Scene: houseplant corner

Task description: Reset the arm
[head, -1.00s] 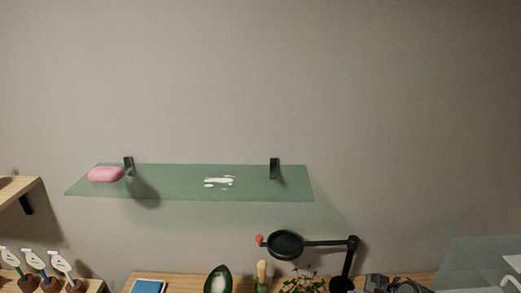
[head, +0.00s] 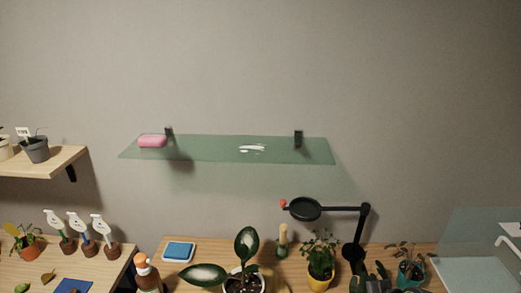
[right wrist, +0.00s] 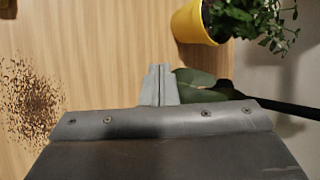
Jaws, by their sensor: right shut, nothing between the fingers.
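My right gripper (right wrist: 158,85) shows in the right wrist view, with its two grey fingers together and nothing between them. It is over the wooden tabletop (right wrist: 90,50), beside a yellow pot (right wrist: 195,23) with a leafy plant. A dark green shape, partly hidden by the gripper body, lies just right of the fingertips. I cannot make out my right gripper in the head view. My left gripper is in neither view.
Spilled soil (right wrist: 38,100) lies on the wood. In the head view, a black magnifier lamp (head: 364,225) stands behind the yellow pot (head: 320,280). A glass shelf (head: 215,150) holds pink soap (head: 153,141). A brown bottle (head: 147,278) stands front left.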

